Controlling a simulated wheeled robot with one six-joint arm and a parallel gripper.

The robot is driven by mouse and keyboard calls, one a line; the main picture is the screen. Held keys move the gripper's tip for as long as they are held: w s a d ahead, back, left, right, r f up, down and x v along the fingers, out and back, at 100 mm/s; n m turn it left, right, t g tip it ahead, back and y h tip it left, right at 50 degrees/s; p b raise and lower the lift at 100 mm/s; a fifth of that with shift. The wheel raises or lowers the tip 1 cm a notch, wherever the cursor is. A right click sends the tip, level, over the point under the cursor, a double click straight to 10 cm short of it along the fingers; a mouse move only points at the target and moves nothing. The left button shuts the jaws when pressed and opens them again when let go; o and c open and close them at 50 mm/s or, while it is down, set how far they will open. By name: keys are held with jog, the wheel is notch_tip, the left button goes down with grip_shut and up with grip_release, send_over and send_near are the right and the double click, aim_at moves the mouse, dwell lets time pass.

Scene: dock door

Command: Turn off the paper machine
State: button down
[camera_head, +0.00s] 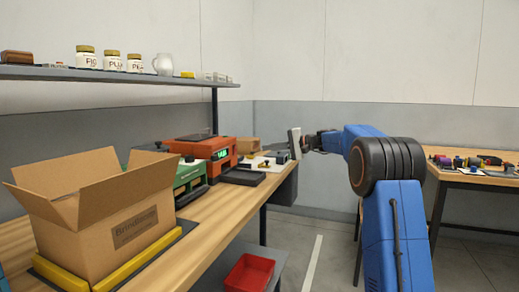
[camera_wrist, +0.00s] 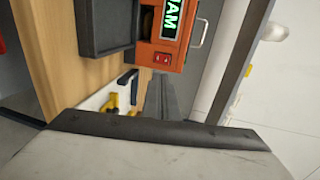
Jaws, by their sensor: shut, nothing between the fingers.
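The paper machine (camera_head: 212,146) is an orange box on the wooden workbench, with a green lit display on its front. In the wrist view the machine (camera_wrist: 176,52) appears turned sideways. Its display (camera_wrist: 172,18) reads "JAM", and a red rocker switch (camera_wrist: 162,58) sits beside the display. I cannot tell the switch's position. My gripper (camera_head: 295,143) is in the air to the right of the machine, near the bench's far end. Its dark fingers (camera_wrist: 160,80) show close together in the wrist view, apart from the switch, with nothing held.
A dark tray (camera_head: 243,177) lies before the machine. A green device (camera_head: 190,173) and an open cardboard box (camera_head: 98,225) stand nearer on the bench. A shelf (camera_head: 120,74) hangs above. A red bin (camera_head: 250,273) sits below. A second table (camera_head: 480,178) is at right.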

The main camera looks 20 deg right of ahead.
jog(key=r+x, duration=0.1)
jog(key=x, duration=1.1)
jog(key=shift+w+a, duration=0.25)
jog(key=shift+a, duration=0.05)
jog(key=shift+w+a+r, duration=0.15)
jog(key=shift+a+r, duration=0.05)
jog(key=shift+a, duration=0.05)
jog(key=shift+d, duration=0.1)
jog(key=r+v, duration=0.2)
jog(key=v, duration=1.1)
